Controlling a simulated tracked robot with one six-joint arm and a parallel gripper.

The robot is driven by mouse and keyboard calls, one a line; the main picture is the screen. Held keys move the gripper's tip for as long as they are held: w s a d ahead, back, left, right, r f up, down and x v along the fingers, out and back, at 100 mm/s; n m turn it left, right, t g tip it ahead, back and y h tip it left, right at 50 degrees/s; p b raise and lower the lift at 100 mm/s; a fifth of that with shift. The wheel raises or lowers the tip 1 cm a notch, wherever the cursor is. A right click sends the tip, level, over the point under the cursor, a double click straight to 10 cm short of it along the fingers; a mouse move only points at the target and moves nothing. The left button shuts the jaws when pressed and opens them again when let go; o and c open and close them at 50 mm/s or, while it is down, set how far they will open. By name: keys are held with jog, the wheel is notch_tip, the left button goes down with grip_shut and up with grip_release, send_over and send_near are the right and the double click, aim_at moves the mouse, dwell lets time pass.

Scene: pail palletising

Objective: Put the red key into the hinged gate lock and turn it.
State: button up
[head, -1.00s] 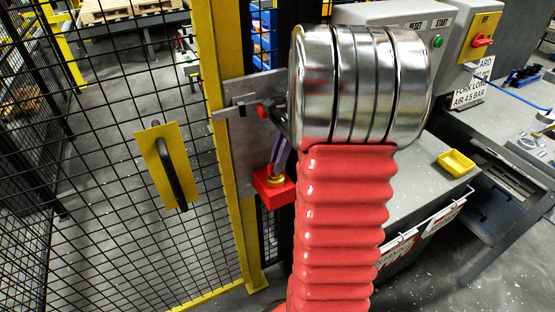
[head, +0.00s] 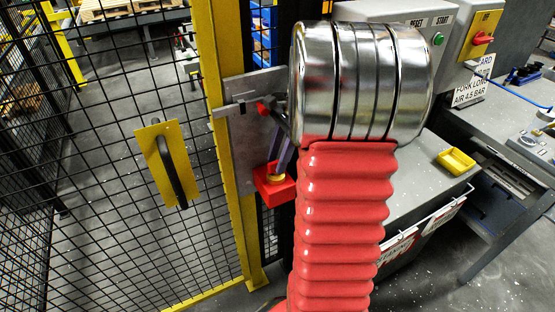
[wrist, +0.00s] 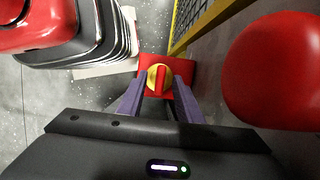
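The red lock box (head: 272,191) is fixed to the plate on the gate post, low beside my arm. It bears a round yellow lock face (head: 276,178). In the wrist view, the red key (wrist: 161,80) stands upright across the yellow face (wrist: 151,79) and appears seated in it; its inserted part is hidden. My gripper (wrist: 160,88) has its two purple fingers on either side of the key, with clear gaps to it. It is open and holds nothing. In the head view, my gripper (head: 280,160) is just above the lock, partly hidden by my arm.
The yellow-framed mesh gate (head: 100,190) with a yellow handle plate (head: 150,148) stands at left. A bolt with a red knob (head: 264,108) sits above the lock; a large red round shape (wrist: 275,70) is close at right in the wrist view. A grey bench (head: 425,170) stands right.

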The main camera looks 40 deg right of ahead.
jog(key=v, duration=1.3)
jog(key=shift+c, duration=0.5)
jog(key=shift+f, duration=0.1)
jog(key=s+a+f+m+t+h, duration=0.1)
jog(key=a+f+m+h, duration=0.3)
jog(key=m, duration=1.3)
notch_tip(320, 180, down, 2)
jog(key=shift+s+a+f+m+t, duration=0.2)
jog(key=shift+a+m+t, duration=0.2)
jog(key=shift+a+t, duration=0.2)
jog(key=shift+d+n, duration=0.15)
jog(key=shift+n, duration=0.25)
